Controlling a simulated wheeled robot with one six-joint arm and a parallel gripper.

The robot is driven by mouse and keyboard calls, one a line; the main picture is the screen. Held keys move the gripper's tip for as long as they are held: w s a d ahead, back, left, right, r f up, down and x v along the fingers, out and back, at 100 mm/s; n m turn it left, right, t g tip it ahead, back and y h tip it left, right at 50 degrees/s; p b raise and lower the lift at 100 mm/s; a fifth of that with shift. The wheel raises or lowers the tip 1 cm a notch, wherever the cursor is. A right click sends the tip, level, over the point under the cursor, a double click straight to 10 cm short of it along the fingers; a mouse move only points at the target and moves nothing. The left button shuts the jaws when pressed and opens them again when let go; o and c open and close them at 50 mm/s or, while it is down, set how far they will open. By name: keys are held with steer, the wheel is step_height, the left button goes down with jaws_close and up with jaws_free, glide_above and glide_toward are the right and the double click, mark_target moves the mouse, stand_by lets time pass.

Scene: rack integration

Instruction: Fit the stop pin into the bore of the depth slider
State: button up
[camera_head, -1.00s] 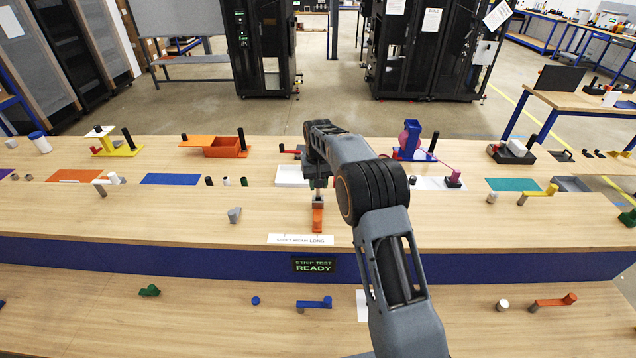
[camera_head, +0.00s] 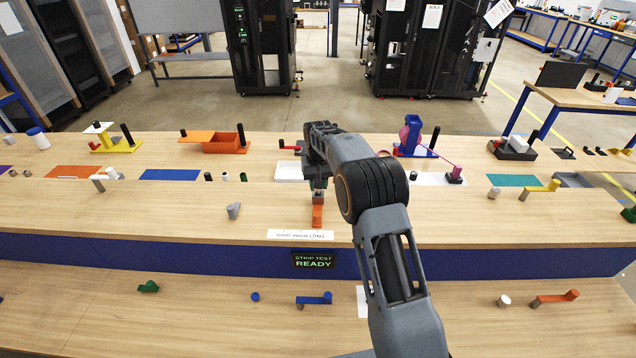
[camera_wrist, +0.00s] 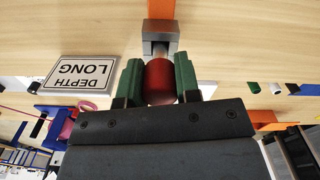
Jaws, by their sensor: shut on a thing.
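My gripper (camera_wrist: 158,82) is shut on a red cylinder, the stop pin (camera_wrist: 158,83), held between its two green finger pads. Just beyond the pin in the wrist view is a grey notched block (camera_wrist: 160,38), which looks like the depth slider, with an orange-red bar (camera_wrist: 161,9) running out behind it. Pin and block nearly meet in the picture; I cannot tell whether they touch, and the bore is hidden. In the head view my gripper (camera_head: 319,183) is just above the grey block (camera_head: 318,197) and orange bar (camera_head: 317,215); my arm partly covers this area.
A white sign reading DEPTH LONG (camera_wrist: 77,75) lies beside the block in the wrist view; a white label (camera_head: 300,234) lies at the bench edge in the head view. A loose grey part (camera_head: 233,211) is to the left. The wood around the block is mostly clear.

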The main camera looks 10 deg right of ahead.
steer(key=shift+f+b, duration=0.4)
steer(key=shift+f, duration=0.45)
steer(key=o, duration=1)
steer(key=shift+c, duration=0.2)
steer(key=shift+r, duration=0.1)
step_height(320, 180, up, 14)
steer(key=shift+b, duration=0.4)
